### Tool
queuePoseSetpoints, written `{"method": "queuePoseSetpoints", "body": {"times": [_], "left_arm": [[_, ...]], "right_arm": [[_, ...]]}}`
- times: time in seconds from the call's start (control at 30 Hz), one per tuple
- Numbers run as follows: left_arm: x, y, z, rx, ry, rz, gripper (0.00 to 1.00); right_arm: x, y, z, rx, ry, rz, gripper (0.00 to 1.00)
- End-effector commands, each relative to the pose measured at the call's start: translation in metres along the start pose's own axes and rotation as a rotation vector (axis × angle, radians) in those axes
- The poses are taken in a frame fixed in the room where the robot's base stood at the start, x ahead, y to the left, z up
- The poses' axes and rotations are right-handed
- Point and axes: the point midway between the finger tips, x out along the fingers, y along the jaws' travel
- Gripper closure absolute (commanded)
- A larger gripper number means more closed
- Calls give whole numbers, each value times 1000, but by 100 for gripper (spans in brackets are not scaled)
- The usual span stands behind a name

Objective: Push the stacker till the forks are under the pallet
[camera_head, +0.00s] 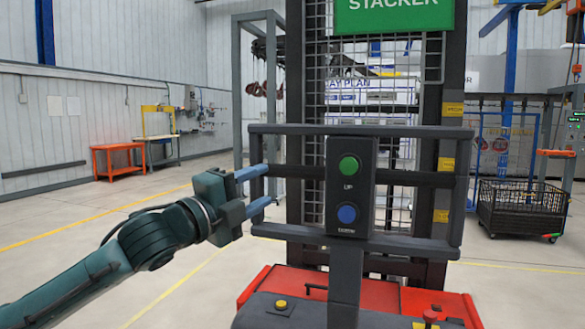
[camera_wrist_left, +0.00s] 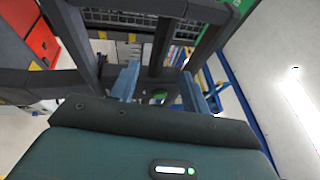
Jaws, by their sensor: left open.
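The stacker (camera_head: 360,275) stands in front of me, with a red base, a dark mast with mesh and a green STACKER sign (camera_head: 394,16). Its dark push handle frame (camera_head: 350,243) carries a panel (camera_head: 349,188) with a green UP button and a blue button. My left gripper (camera_head: 268,187) is open, its blue fingers at the left side of the handle frame. In the left wrist view a dark bar (camera_wrist_left: 165,45) shows between the open fingers; I cannot tell whether they touch it. Forks and pallet are hidden. My right gripper is out of view.
A black wire basket cart (camera_head: 522,208) stands at the right. An orange table (camera_head: 118,160) stands by the left wall. Yellow lines mark the floor, which is clear to the left of the stacker.

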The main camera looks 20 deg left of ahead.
Motion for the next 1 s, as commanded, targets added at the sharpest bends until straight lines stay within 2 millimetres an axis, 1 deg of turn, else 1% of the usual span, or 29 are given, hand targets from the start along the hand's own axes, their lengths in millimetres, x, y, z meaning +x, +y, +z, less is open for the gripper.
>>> {"method": "queuePoseSetpoints", "body": {"times": [0.03, 0.2, 0.3, 0.43, 0.6, 0.9, 1.0], "left_arm": [[13, -4, 0, -6, 1, -3, 53], [50, -4, -1, -3, 2, -2, 53], [68, -3, 0, -3, 0, -1, 53], [86, -2, 0, -2, 0, -1, 53], [98, 0, 0, -1, 0, 0, 53], [99, 0, 0, 0, 0, 0, 53], [99, 0, 0, -1, 0, 0, 61]], "right_arm": [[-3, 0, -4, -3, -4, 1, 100], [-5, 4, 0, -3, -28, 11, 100], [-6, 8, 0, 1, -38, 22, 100], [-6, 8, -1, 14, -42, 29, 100], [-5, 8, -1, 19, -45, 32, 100], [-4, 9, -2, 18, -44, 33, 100], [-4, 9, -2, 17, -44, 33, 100]]}}
